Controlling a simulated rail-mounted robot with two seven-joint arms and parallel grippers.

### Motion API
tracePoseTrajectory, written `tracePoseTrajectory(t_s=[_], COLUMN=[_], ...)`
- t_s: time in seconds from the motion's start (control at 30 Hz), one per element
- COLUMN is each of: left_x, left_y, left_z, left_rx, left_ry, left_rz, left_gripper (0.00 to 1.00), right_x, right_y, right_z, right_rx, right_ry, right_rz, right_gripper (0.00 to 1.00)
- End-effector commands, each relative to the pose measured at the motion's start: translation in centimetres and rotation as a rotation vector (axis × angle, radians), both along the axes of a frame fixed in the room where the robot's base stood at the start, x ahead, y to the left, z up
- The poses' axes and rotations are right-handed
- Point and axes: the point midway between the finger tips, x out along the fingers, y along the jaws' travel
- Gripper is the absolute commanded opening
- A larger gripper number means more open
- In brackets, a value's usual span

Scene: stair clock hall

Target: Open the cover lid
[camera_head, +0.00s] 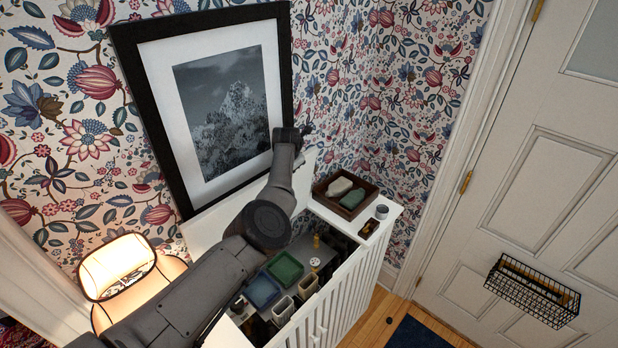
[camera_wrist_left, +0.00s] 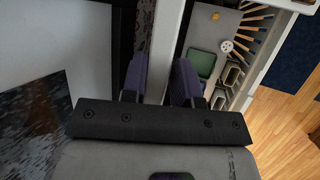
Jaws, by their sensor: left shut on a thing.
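The cover lid (camera_head: 205,228) is a white panel, standing raised at the back of a white slatted cabinet (camera_head: 340,295) in the head view. My arm hides much of it. The cabinet's top is open and its inside shows. My left gripper (camera_head: 304,130) is at the lid's upper edge, in front of the framed picture. In the left wrist view the lid's white edge (camera_wrist_left: 168,40) runs between the purple fingers of my left gripper (camera_wrist_left: 160,78), which is shut on it. My right gripper is not in view.
Blue and green bins (camera_head: 285,267) and other containers sit inside the cabinet. A brown tray (camera_head: 323,188) and a small cup (camera_head: 381,212) stand on its fixed top at right. A large framed picture (camera_head: 222,105) stands behind; a lit lamp (camera_head: 118,268) is at left.

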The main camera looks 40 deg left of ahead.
Motion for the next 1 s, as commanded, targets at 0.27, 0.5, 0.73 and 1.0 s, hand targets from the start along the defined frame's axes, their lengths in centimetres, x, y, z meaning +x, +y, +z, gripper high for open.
tracePoseTrajectory(t_s=[0.27, 0.5, 0.73, 1.0], left_x=[-1.1, -1.1, -1.1, -1.1], left_y=[2.6, 2.7, 2.6, 2.5], left_z=[-0.1, -0.2, -0.3, 0.0], left_rx=[0.006, 0.006, 0.005, 0.003], left_ry=[0.003, 0.006, 0.006, 0.003], left_rz=[0.013, 0.013, 0.013, 0.014], left_gripper=[0.00, 0.00, 0.32, 0.32], right_x=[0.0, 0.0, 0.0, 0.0], right_y=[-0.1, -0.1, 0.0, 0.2], right_z=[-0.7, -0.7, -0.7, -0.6], right_rx=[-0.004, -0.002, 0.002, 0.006], right_ry=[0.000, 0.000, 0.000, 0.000], right_rz=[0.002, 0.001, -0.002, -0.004], right_gripper=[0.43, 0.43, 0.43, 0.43])
